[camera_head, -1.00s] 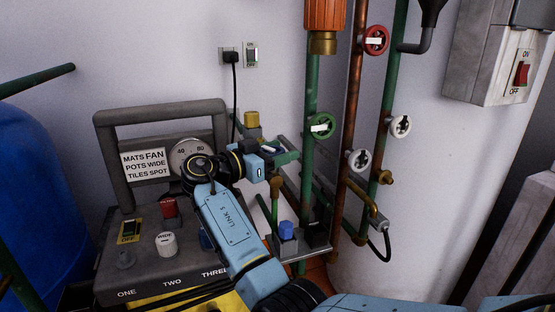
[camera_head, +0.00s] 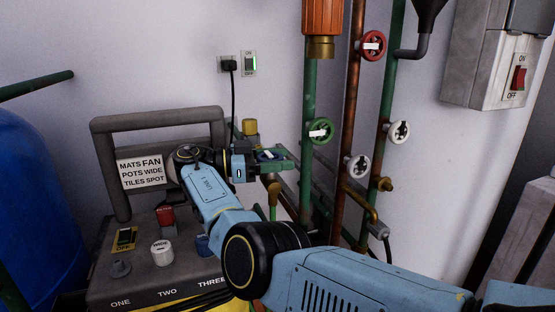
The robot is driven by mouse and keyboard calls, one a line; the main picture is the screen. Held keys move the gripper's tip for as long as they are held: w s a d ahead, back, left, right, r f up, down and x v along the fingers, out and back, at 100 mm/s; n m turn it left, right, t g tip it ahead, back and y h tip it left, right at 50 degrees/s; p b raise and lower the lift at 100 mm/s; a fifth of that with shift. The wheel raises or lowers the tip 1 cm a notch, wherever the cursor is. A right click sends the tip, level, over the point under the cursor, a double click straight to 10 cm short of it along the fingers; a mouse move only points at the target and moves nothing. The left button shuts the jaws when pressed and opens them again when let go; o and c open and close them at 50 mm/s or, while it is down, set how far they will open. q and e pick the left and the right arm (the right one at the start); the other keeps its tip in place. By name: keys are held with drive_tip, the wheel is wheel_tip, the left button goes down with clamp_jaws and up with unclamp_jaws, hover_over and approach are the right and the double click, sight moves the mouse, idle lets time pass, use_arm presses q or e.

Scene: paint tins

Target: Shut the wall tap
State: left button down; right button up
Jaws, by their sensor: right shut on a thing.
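My right gripper (camera_head: 272,158) reaches in along my blue arm and is shut on a small blue handwheel with a white bar (camera_head: 269,155), in front of the wall pipes. Its green fingers lie on both sides of the wheel and partly hide it. I cannot tell from this view how far the wheel is turned. Other wall handwheels show to the right: a green one (camera_head: 320,131), a red one (camera_head: 372,45) and two white ones (camera_head: 357,166), (camera_head: 398,132). My left gripper is not in view.
A yellow-topped fitting (camera_head: 250,126) is just behind my gripper. A switch box (camera_head: 490,65) hangs at the right.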

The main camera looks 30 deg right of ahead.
drive_tip(key=shift+m+g, duration=0.3)
drive_tip(key=shift+g, duration=0.1)
idle(0.3)
drive_tip(key=o, duration=1)
drive_tip(key=shift+a, duration=0.1)
